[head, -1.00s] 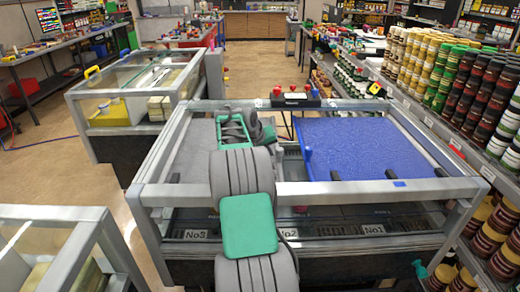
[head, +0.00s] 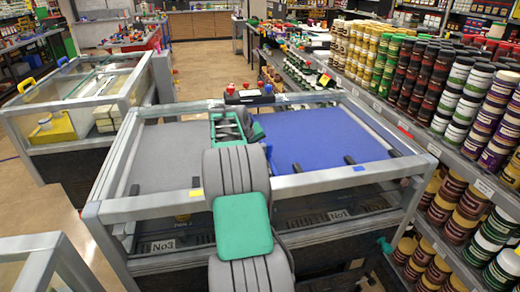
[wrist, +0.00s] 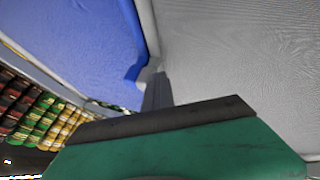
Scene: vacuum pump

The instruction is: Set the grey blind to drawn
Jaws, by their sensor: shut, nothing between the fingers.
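The grey blind (head: 170,155) lies flat across the left part of the framed case, left of my arm. It fills the right of the wrist view (wrist: 240,70). The blue blind (head: 325,138) covers the right part and shows at upper left in the wrist view (wrist: 75,40). My gripper (wrist: 157,78) is shut and empty, with its fingers at the line where the two blinds come close, beside a blue tab. In the head view my arm covers the grey blind's right edge, so I cannot tell whether fingers and blind touch.
The case's metal frame (head: 120,165) surrounds the blinds, with a No3 label (head: 163,246) and a No1 label (head: 338,215) below. A dark box with red knobs (head: 250,95) stands at the back rail. Shelves of stacked cans (head: 400,75) line the right side.

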